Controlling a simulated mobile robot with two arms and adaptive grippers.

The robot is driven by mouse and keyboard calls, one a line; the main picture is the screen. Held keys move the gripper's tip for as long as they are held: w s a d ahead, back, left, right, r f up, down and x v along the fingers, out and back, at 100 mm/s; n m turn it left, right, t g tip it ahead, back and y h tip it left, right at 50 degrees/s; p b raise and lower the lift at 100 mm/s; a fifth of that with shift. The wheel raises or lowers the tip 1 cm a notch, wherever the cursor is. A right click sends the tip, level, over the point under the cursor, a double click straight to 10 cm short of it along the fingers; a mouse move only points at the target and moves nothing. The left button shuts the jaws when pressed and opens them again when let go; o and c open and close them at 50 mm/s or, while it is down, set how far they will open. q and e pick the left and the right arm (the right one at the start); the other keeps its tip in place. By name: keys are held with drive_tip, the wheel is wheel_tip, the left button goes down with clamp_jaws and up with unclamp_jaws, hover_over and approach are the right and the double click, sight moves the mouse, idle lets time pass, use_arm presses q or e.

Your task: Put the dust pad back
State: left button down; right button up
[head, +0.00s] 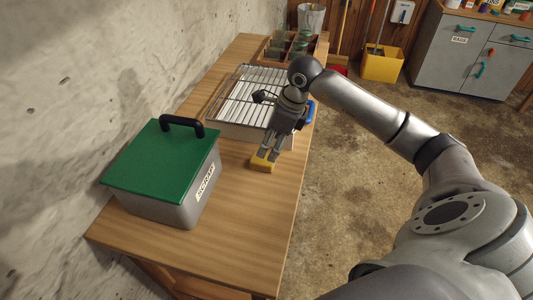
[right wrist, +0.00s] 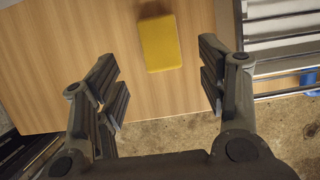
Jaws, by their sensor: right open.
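The dust pad is a yellow block (head: 262,163) on the wooden workbench, to the right of the green-lidded bin. It also shows in the right wrist view (right wrist: 161,43), flat on the bench near its edge. My right gripper (head: 268,154) is directly over the pad in the head view, pointing down. In the right wrist view its jaws (right wrist: 160,75) are open and empty, with the pad beyond the fingertips, between their lines. Whether the fingertips touch the pad cannot be told. My left gripper is not in view.
A grey bin with a green lid (head: 163,157), labelled SCRAP, stands front left on the bench (head: 240,245). A wire rack over a white tray (head: 245,95) lies behind the gripper. A crate with jars (head: 290,47) is at the far end. The bench front is clear.

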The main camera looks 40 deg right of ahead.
drive_tip(key=v, duration=0.5)
idle(0.5)
